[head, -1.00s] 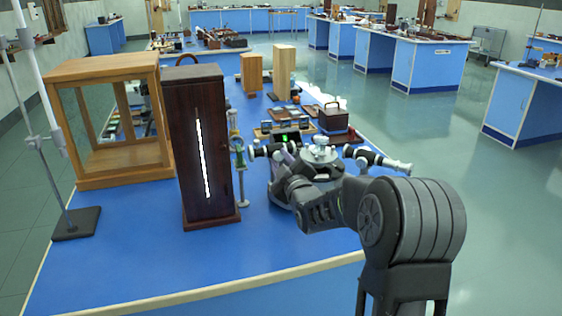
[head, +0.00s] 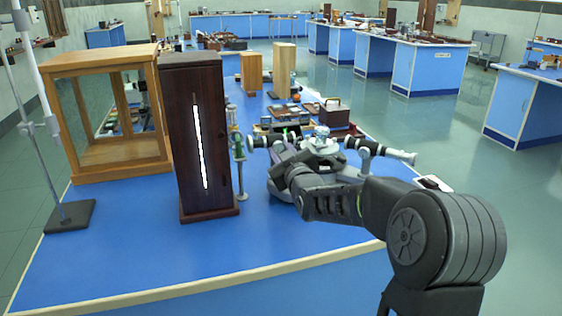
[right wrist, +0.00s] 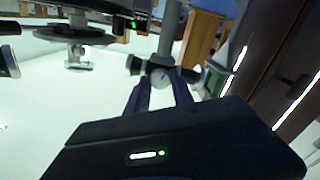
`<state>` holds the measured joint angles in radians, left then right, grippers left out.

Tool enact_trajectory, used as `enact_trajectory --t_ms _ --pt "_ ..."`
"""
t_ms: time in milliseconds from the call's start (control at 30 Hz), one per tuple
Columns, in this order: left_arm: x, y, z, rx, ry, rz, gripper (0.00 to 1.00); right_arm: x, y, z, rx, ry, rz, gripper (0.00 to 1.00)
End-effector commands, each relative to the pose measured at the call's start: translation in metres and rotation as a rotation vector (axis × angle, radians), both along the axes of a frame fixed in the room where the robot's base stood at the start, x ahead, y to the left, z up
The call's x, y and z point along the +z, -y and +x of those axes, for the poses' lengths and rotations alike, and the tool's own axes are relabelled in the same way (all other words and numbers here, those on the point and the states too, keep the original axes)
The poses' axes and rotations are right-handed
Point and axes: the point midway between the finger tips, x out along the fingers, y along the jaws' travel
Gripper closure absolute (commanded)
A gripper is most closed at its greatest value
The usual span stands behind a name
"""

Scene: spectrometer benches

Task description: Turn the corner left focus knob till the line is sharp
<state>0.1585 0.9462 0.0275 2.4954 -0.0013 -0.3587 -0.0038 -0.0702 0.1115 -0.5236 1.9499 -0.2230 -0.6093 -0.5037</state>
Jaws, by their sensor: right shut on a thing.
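The spectrometer (head: 322,146) stands on the blue bench, with a tube pointing left toward the lamp box and another (head: 385,152) pointing right. My right gripper (head: 283,153) reaches in from the right to the left tube. In the right wrist view, its two fingers (right wrist: 160,92) are shut on a small round focus knob (right wrist: 162,75) under the dark tube (right wrist: 135,64). The fingers partly hide the knob. A little green light (head: 287,132) shows behind the tube in the head view; whether a line there is sharp cannot be told. My left gripper is out of view.
A glass-sided wooden case (head: 115,165) and a rod stand (head: 68,216) are further left. The bench front is clear.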

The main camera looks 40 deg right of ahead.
Motion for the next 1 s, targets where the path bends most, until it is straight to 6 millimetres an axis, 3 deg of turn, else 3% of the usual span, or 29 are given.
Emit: enact_trajectory --t_ms 33,400,1000 --pt "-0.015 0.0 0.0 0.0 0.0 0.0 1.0 -0.007 0.001 -0.001 -0.001 0.018 0.04 1.0" --pt "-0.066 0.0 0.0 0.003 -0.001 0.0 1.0 -0.007 0.0 0.0 0.0 0.132 0.374 1.0" --pt "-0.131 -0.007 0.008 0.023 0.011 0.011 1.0 -0.005 -0.001 0.0 0.0 0.312 0.897 1.0"
